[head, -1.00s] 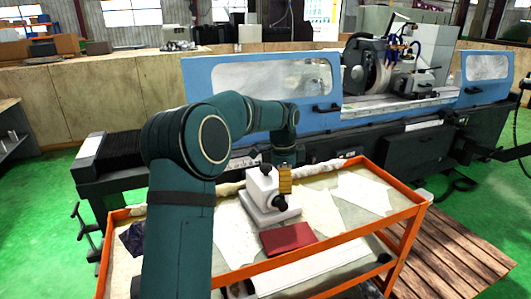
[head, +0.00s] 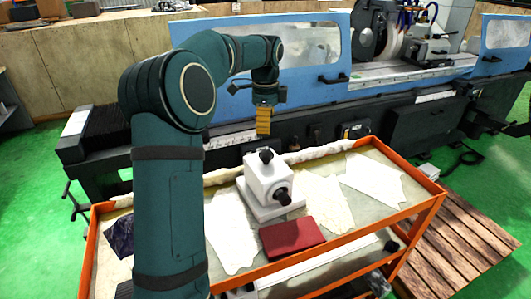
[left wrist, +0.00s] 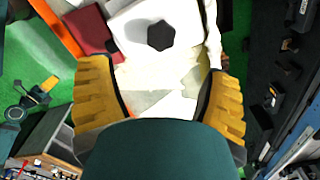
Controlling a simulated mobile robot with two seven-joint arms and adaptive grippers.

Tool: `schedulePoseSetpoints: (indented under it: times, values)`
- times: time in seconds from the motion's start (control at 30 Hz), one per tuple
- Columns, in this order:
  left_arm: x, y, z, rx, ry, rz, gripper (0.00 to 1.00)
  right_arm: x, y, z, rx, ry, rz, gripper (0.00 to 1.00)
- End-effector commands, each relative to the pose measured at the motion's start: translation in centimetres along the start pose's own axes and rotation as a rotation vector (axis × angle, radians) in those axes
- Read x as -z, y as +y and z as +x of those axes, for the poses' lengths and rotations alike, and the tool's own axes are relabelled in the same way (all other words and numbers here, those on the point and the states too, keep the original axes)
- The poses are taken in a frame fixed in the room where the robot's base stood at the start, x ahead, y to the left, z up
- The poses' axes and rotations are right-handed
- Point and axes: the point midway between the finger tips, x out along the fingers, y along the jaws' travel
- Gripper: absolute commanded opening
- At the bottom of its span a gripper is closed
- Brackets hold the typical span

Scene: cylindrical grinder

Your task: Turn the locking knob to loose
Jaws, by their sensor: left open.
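A white block-shaped device (head: 262,181) stands on the cart, with one black knob (head: 266,155) on its top and another black knob (head: 283,196) on its front side. Which one is the locking knob I cannot tell. In the left wrist view the top knob (left wrist: 160,36) is a black hexagon on the white device, ahead of the fingertips. My left gripper (head: 263,120), with yellow fingers, hangs above and just behind the device, touching nothing. Its fingers (left wrist: 158,76) are wide apart and empty. A small yellow-and-black gripper (left wrist: 38,92) at the left looks like my right one.
The orange-framed cart (head: 345,240) also holds a dark red book (head: 292,236) in front of the device and pale sheets (head: 372,180). The blue and grey grinder (head: 240,72) stands behind it. A wooden pallet (head: 455,245) lies at the right.

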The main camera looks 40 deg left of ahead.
Motion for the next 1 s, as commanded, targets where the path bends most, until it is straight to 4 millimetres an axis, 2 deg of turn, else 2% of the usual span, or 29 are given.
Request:
schedulePoseSetpoints:
  times: [0.03,0.2,0.5,0.7,0.97,1.0]
  values:
    - [0.0,0.1,1.3,-0.004,-0.001,0.0,0.78,0.0,0.1,0.3,0.0,0.0,0.0,0.47]
    - [-0.1,0.0,4.7,-0.004,-0.001,-0.001,0.78,-0.1,0.2,0.6,-0.001,0.001,-0.001,0.47]
    - [0.0,0.0,9.3,-0.003,-0.001,-0.001,0.78,-0.1,0.3,1.0,-0.002,0.001,-0.001,0.47]
    - [-0.1,0.0,10.4,-0.001,-0.001,-0.002,0.78,-0.1,0.3,1.1,-0.002,0.001,-0.001,0.47]
    - [0.0,0.0,10.5,0.0,0.0,-0.002,0.78,-0.1,0.3,1.0,-0.002,0.0,-0.001,0.47]
    - [0.0,0.0,10.5,0.0,0.0,-0.002,0.75,-0.1,0.3,1.0,-0.002,0.0,-0.001,0.47]
